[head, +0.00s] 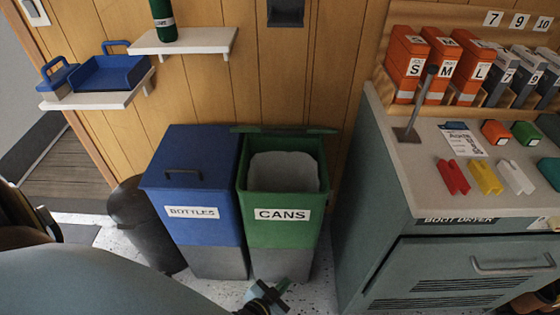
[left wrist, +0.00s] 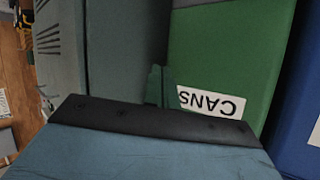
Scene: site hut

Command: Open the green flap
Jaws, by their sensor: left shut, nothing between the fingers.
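The green bin (head: 287,228) with the CANS label stands on the floor against the wooden wall. Its green flap (head: 284,129) is up at the rear edge, seen nearly edge-on, and the bin's mouth is uncovered, showing a pale grey inside. My left gripper (head: 279,287) is shut and empty, low in front of the green bin, below the label. In the left wrist view, my left gripper's fingers (left wrist: 160,86) overlap the green bin front (left wrist: 215,60) beside the upside-down CANS label. Whether they touch it I cannot tell.
A blue BOTTLES bin (head: 192,190) with a closed, handled lid stands directly left, and a dark round bin (head: 143,222) beyond it. A grey cabinet (head: 375,200) with a drawer stands right. Shelves (head: 185,42) hang above left.

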